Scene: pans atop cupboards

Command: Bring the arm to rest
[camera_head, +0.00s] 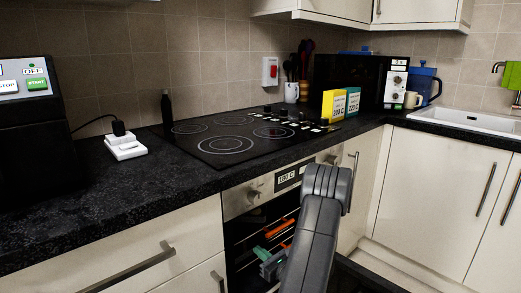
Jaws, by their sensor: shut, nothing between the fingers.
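My dark grey arm (318,225) rises from the bottom of the head view, and its bent joint stands in front of the oven. What looks like my gripper (268,258) shows as a small grey-green part left of the arm, in front of the oven opening. It is shut and holds nothing. The fingertips are small and partly hidden, and I cannot tell whether they touch anything.
The oven (245,232) shows a dark inside with orange items (279,229). Its dark door (362,278) seems open at the lower right. Above are a black hob (235,137) and worktop (115,195). Cream cupboards (435,190) stand at right.

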